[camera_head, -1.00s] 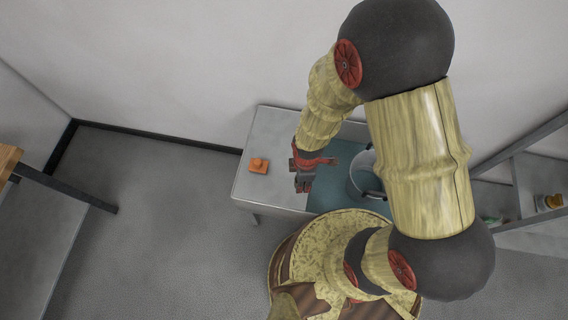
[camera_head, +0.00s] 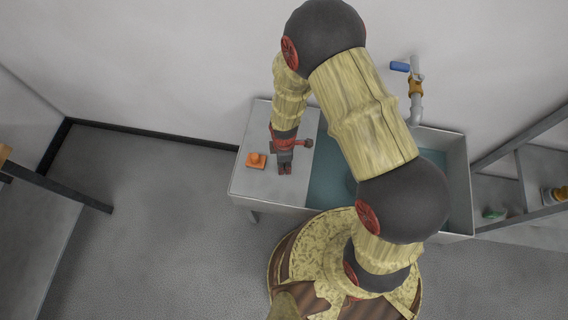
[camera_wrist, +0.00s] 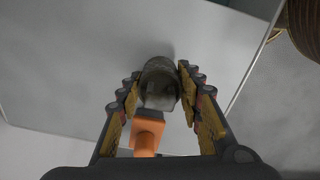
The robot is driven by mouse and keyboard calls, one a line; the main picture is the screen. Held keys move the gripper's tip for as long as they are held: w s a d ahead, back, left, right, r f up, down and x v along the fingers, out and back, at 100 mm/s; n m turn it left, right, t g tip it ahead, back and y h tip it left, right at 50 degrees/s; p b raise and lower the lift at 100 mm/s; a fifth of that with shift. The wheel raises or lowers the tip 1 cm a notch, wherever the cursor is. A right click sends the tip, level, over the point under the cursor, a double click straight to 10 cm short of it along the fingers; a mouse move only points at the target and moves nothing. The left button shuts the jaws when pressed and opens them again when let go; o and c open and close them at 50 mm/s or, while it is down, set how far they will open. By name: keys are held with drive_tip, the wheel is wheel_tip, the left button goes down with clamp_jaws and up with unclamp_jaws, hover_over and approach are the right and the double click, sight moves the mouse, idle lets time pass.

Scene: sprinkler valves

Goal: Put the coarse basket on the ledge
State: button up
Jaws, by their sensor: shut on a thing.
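My gripper (camera_head: 284,172) is over the grey ledge (camera_head: 252,192) at the left end of the sink. In the wrist view my gripper (camera_wrist: 158,84) is shut on a dark grey, rounded basket (camera_wrist: 159,88), which sits between the fingertips. The basket cannot be made out in the head view. I cannot tell whether it touches the ledge. An orange block-like piece (camera_head: 256,160) rests on the ledge just left of my gripper. It also shows in the wrist view (camera_wrist: 146,135), close to the basket.
The water-filled sink basin (camera_head: 456,165) lies to the right, partly hidden by my arm. A tap with a blue handle (camera_head: 400,67) is on the wall behind. Shelves (camera_head: 520,185) with small parts stand at right, a grey table (camera_head: 40,235) at left. The ledge's front is clear.

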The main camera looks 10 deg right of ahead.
drive_tip(key=shift+f, duration=0.25)
drive_tip(key=o, duration=1.1)
drive_tip(key=shift+o, duration=0.4)
wheel_tip(320, 180, up, 12)
drive_tip(key=p, duration=0.3)
drive_tip(key=shift+r, duration=0.15)
drive_tip(key=d+r+m+t, duration=0.1)
drive_tip(key=d+r+m, duration=0.25)
drive_tip(key=r, duration=0.75)
drive_tip(key=d+r+m+t, duration=0.2)
drive_tip(key=r+m, duration=0.2)
drive_tip(key=r, duration=0.8)
drive_tip(key=s+d+r+m+t, duration=0.1)
drive_tip(key=s+d+r+m, duration=0.2)
drive_tip(key=s+r, duration=0.3)
drive_tip(key=s+d+r+m+t, duration=0.1)
drive_tip(key=s+d+r+m, duration=0.2)
drive_tip(key=s+r+m, duration=0.3)
wheel_tip(320, 180, up, 4)
drive_tip(key=shift+f+t, duration=0.2)
drive_tip(key=shift+t, duration=0.1)
